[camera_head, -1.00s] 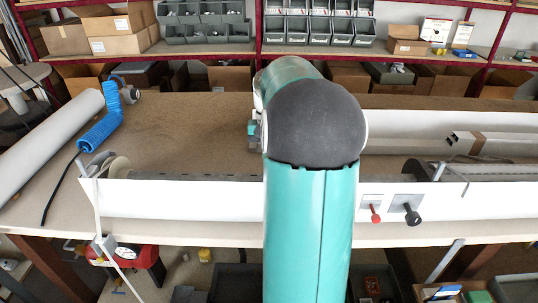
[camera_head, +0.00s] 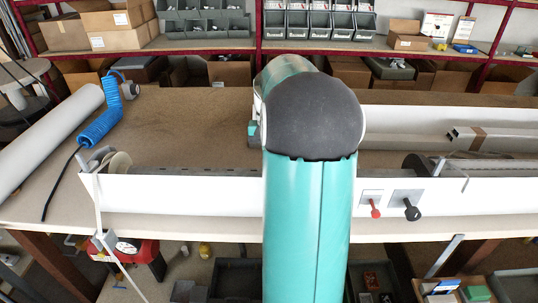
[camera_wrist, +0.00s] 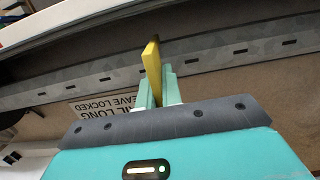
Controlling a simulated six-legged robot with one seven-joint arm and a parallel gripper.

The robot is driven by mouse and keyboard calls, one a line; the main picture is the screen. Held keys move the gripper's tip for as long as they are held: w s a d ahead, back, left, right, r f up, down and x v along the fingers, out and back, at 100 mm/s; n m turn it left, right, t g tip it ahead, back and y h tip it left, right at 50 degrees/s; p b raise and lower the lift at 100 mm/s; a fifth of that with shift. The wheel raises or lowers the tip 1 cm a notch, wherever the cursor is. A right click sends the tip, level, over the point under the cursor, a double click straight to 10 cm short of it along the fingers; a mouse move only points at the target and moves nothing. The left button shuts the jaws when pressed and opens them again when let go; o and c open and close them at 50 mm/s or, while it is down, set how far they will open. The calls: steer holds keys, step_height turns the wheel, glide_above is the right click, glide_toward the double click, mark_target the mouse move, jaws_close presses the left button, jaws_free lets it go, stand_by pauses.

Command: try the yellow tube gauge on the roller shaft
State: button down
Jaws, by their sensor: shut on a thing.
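The yellow tube gauge (camera_wrist: 152,68) shows in the wrist view as a flat yellow piece, seen nearly edge-on. My gripper (camera_wrist: 157,82) is shut on it between its two teal fingers.
The white profile (camera_head: 180,196) runs along the bench front. A red handle (camera_head: 375,207) and a black handle (camera_head: 411,208) stick out of it. A blue coiled hose (camera_head: 100,125) and a white roll (camera_head: 45,140) lie left. The brown bench top (camera_head: 190,120) behind is mostly clear.

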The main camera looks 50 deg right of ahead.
steer(key=shift+f, duration=1.3)
stand_by(1.1)
steer(key=shift+r, duration=5.55)
